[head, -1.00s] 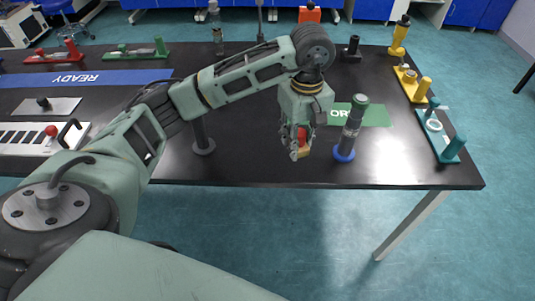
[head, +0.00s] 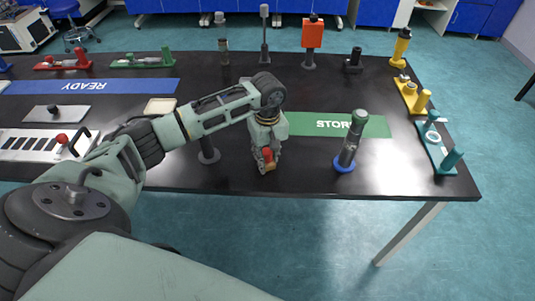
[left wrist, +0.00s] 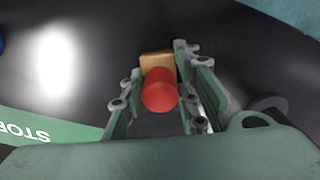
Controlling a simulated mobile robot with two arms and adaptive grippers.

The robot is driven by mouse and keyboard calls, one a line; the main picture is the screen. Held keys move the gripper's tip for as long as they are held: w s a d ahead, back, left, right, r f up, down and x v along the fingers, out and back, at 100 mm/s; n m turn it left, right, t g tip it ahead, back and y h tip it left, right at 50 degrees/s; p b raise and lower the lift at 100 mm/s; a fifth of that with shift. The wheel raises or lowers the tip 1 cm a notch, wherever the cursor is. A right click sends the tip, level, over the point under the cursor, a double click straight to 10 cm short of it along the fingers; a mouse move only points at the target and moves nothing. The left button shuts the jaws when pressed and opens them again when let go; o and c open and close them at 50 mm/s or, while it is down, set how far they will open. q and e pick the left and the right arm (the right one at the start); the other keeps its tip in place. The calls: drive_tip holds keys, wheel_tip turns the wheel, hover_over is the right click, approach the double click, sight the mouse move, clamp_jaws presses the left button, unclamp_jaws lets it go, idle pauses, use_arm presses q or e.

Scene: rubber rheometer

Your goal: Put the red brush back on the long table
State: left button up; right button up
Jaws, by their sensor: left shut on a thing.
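The red brush shows in the left wrist view (left wrist: 160,90) as a round red handle with a tan block below it. In the head view the brush (head: 267,156) is a small red and tan shape at my left gripper's fingertips. My left gripper (head: 265,163) is shut on the brush, near the front edge of the long table (head: 240,178). The left wrist view shows the fingers (left wrist: 160,105) on both sides of the handle. I cannot tell whether the tan block touches the tabletop. My right gripper is not in view.
A green STORE mat (head: 300,124) lies behind and right of the gripper. Yellow (head: 410,95) and teal (head: 436,145) fixtures line the right edge.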

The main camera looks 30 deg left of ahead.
sight(268, 151)
use_arm(q)
drive_tip(key=shift+f, duration=0.1)
drive_tip(key=shift+f+b, duration=0.15)
drive_tip(key=shift+b, duration=0.15)
drive_tip(key=o, duration=1.1)
drive_tip(key=shift+r+p, duration=0.3)
drive_tip(key=shift+r, duration=0.1)
wheel_tip(268, 151, up, 11)
drive_tip(key=b, duration=0.2)
drive_tip(key=shift+f+b, duration=0.2)
drive_tip(key=shift+b, duration=0.15)
drive_tip(key=shift+r, duration=0.55)
